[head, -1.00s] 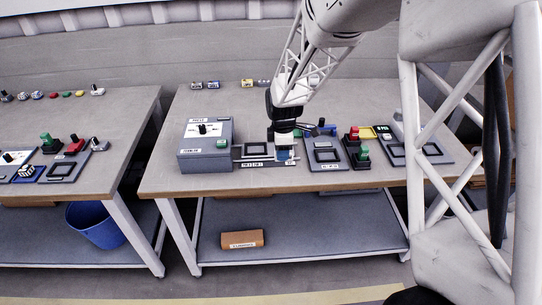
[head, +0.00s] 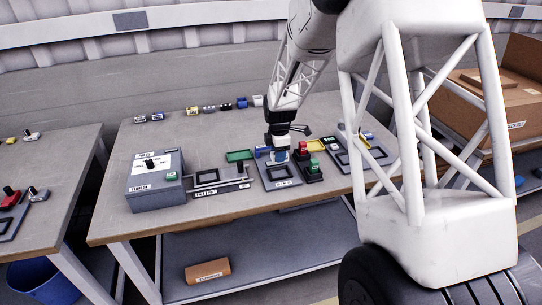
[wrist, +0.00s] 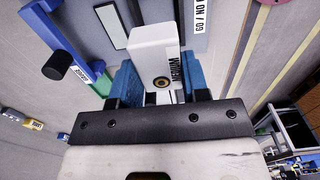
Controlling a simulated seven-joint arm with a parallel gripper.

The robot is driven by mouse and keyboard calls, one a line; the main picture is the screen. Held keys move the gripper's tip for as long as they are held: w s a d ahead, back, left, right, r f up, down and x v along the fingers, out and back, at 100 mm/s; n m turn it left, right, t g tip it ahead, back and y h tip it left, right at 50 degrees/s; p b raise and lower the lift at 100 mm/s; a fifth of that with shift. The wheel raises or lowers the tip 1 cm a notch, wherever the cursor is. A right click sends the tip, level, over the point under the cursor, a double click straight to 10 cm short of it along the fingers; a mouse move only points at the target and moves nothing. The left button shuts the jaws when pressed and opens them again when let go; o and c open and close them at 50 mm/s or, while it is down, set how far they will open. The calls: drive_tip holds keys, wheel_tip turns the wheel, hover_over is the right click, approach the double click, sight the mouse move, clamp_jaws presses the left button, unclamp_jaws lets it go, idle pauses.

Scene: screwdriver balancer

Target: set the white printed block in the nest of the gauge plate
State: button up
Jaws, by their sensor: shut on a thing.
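The white printed block (wrist: 152,50) is between the blue fingertips of my gripper (wrist: 155,85) in the wrist view, with dark print and a dark round hole on it. My gripper is shut on it. The gauge plate (wrist: 207,45), blue-grey with a GO / NO GO label, lies beyond the block. In the head view my gripper (head: 280,155) is over the back part of the gauge plate (head: 268,184). The plate's dark-framed nest (head: 282,172) shows just in front of the fingers. The block is too small to make out there, and any gap to the plate cannot be told.
A grey box with a black knob (head: 155,180) and a slide fixture (head: 220,180) stand to the left. A blue part with a black knob (wrist: 60,62) is near the gripper.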

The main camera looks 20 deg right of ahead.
drive_tip(key=shift+f, duration=0.2)
idle(0.4)
drive_tip(key=shift+f, duration=3.1)
drive_tip(key=o, duration=1.1)
drive_tip(key=shift+r, duration=3.85)
wheel_tip(320, 180, up, 5)
hover_over(278, 174)
